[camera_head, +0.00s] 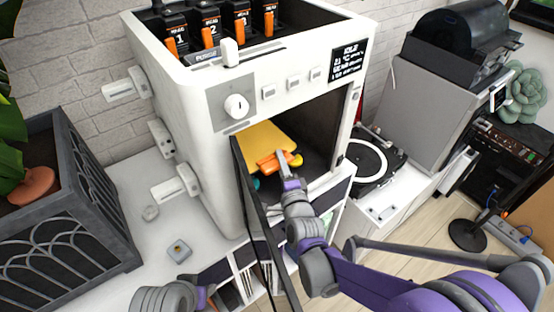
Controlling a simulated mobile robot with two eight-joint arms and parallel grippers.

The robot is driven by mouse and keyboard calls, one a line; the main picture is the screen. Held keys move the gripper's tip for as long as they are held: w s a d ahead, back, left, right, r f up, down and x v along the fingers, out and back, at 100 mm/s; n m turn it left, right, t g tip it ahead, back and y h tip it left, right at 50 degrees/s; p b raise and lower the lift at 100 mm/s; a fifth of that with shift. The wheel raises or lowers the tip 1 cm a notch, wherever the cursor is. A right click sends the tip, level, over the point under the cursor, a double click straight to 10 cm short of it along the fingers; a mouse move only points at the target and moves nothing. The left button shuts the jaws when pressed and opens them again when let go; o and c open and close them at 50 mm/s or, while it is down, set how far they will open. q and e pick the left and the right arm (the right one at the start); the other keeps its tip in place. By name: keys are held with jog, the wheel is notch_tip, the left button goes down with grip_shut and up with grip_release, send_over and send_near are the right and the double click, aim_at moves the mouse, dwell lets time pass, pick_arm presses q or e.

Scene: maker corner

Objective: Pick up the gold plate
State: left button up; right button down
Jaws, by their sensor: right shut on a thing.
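The gold plate (262,137) is inside the open chamber of the white 3D printer (212,133). An orange piece (268,163) lies at the plate's front part. My right gripper (286,162) reaches into the chamber from the front and is shut at the plate's front edge, beside the orange piece. The fingertips are small and partly hidden there.
The printer's dark door (262,230) stands open just left of my right arm. A planter (62,215) stands at the left, a turntable (372,160) at the right. A small grey block (179,251) lies on the white bench top (150,235).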

jog(key=r, duration=0.2)
jog(key=r+p, duration=0.1)
jog(key=r, duration=0.3)
jog(key=shift+s+d+r, duration=0.15)
jog(key=shift+s+r, duration=0.1)
jog(key=shift+r, duration=0.1)
jog(key=s+d, duration=1.1)
jog(key=s, duration=0.4)
jog(key=shift+s+f, duration=0.2)
jog(key=shift+d, duration=0.1)
dwell(0.4)
